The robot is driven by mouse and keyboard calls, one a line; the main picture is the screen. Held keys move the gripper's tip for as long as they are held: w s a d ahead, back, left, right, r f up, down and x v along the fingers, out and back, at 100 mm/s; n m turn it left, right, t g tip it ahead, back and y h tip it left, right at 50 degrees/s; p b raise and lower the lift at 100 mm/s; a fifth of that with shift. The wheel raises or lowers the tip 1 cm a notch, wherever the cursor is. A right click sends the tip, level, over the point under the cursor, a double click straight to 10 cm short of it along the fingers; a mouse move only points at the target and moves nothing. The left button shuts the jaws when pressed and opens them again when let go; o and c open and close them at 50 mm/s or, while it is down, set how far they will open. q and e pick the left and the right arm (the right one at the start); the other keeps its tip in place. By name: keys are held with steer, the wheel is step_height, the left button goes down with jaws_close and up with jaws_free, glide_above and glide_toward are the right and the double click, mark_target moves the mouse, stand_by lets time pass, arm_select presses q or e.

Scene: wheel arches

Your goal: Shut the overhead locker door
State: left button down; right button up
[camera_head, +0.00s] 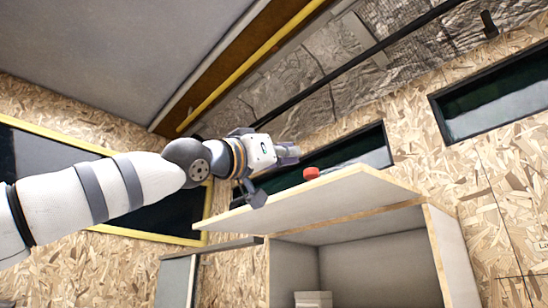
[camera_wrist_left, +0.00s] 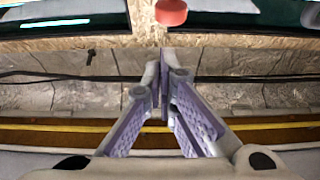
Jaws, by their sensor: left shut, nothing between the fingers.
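The overhead locker door (camera_head: 310,202) is a pale wooden panel, swung up and out, slightly tilted, above the open locker (camera_head: 435,245). A red round knob (camera_head: 311,174) shows just above the door's upper edge. A red round thing, seemingly the same knob, also shows at the top of the left wrist view (camera_wrist_left: 171,12). My left gripper (camera_head: 290,153) is up beside the door, left of the knob and apart from it. Its fingers are shut and empty in the left wrist view (camera_wrist_left: 162,90). The right gripper is out of view.
Chipboard walls surround the locker, with dark windows (camera_head: 498,100) behind. A pale box (camera_head: 313,299) stands inside the locker. A yellow-edged brown beam (camera_head: 245,68) and a dark rail (camera_head: 355,68) run overhead. A yellow-framed dark panel (camera_head: 155,232) is at left.

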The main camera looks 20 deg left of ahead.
mark_target(311, 170)
arm_select(q)
steer(key=f, duration=0.1)
steer(key=w+f, duration=0.2)
steer(key=shift+d+f, duration=0.3)
steer(key=shift+d, duration=0.1)
